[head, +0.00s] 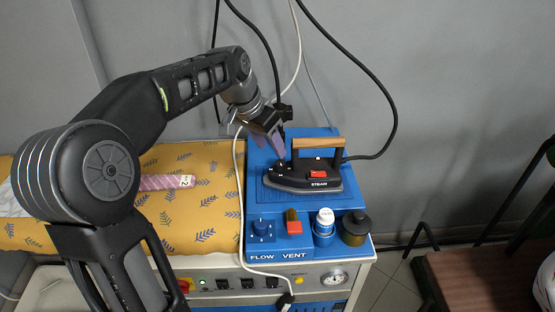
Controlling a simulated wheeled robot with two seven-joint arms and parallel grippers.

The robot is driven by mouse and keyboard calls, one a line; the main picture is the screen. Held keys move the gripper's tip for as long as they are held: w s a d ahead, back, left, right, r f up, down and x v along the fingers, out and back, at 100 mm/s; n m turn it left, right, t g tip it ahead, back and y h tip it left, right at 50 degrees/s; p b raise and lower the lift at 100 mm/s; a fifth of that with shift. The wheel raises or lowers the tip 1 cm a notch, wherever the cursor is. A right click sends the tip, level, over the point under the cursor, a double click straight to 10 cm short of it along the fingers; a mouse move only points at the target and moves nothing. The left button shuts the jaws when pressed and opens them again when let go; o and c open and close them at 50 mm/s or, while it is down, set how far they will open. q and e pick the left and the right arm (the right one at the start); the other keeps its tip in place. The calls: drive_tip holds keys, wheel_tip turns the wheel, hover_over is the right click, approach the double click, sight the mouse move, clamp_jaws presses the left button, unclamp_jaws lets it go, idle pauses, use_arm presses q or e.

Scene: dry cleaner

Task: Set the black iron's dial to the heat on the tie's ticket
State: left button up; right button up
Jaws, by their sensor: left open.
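The black iron (298,181) with a wooden handle (318,142) and a red switch stands on the blue steam unit (251,165). Its dial is hidden or too small to make out. My left gripper (280,150) is open at the iron's left end, close to its upper side; I cannot tell whether it touches. The pink tie (155,183) lies on the patterned yellow cloth, partly behind my arm. Its white ticket (186,181) shows a "2". My right gripper is not in view.
The blue unit has a blue knob (262,230), a red switch (293,226), a white-capped bottle (325,220) and a dark jar (355,228) along its front. Cables hang around the iron. A brown seat (480,275) stands at the right. The yellow cloth (205,215) is mostly clear.

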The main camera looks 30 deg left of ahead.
sight(279, 163)
use_arm(q)
drive_tip(key=x, duration=0.7)
clamp_jaws()
idle(0.5)
